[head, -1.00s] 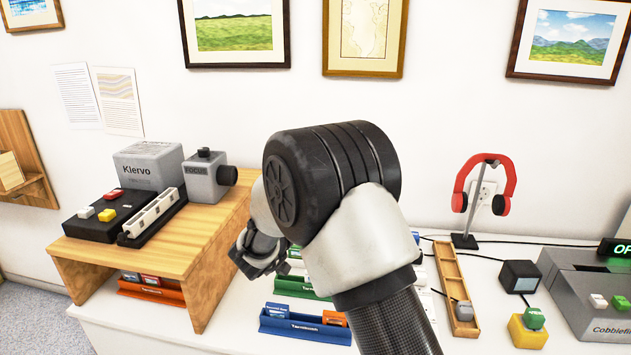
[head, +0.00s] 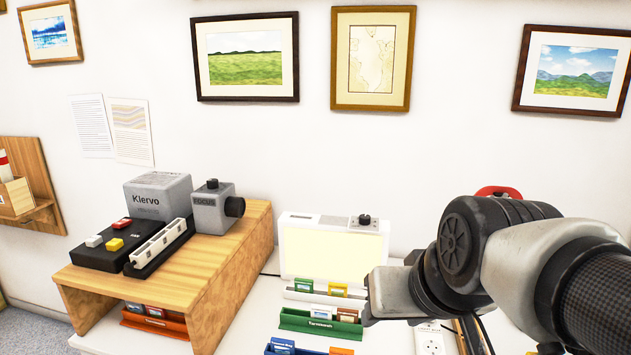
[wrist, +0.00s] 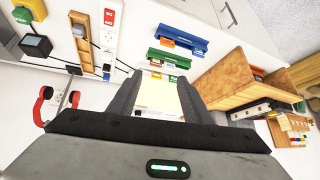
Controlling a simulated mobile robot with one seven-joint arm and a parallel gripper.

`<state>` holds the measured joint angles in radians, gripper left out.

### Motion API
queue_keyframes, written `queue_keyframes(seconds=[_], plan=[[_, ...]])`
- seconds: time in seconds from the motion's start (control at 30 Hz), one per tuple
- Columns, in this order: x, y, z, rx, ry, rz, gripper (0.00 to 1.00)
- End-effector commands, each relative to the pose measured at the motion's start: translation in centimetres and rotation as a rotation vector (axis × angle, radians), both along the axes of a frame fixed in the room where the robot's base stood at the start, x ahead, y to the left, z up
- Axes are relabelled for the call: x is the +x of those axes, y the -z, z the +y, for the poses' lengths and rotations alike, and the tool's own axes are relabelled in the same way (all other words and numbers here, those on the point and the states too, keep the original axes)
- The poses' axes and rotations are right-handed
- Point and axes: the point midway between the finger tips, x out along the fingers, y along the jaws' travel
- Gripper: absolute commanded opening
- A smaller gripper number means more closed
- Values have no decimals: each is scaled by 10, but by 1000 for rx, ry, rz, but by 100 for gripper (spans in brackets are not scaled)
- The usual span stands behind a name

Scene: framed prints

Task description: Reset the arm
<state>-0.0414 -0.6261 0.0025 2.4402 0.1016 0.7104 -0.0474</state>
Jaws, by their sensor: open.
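My arm (head: 480,250) reaches in from the right in the head view, bent above the white counter. Its fingers cannot be made out there. In the wrist view my gripper (wrist: 160,95) is open, with its two dark fingers apart and nothing held between them. A pale lit panel shows behind the gap, and in the head view this light panel (head: 332,252) stands against the wall, left of my arm.
Green (head: 320,325) and blue slide racks stand on the counter. Red headphones (head: 498,192) are mostly hidden behind my arm. Framed prints hang above.

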Motion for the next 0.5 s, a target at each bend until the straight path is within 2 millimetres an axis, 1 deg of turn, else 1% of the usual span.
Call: queue_keyframes(seconds=[0.03,0.1,0.17,0.2,0.37,0.47,0.5], plan=[[-19,5,-10,-22,16,30,45],[-45,14,-23,-54,40,85,45],[-67,21,-34,-80,63,130,45],[-63,-5,-32,-76,58,128,45],[-62,-47,-31,-75,55,128,45],[-61,-78,-31,-74,54,127,45],[-61,-91,-31,-75,54,127,45]])
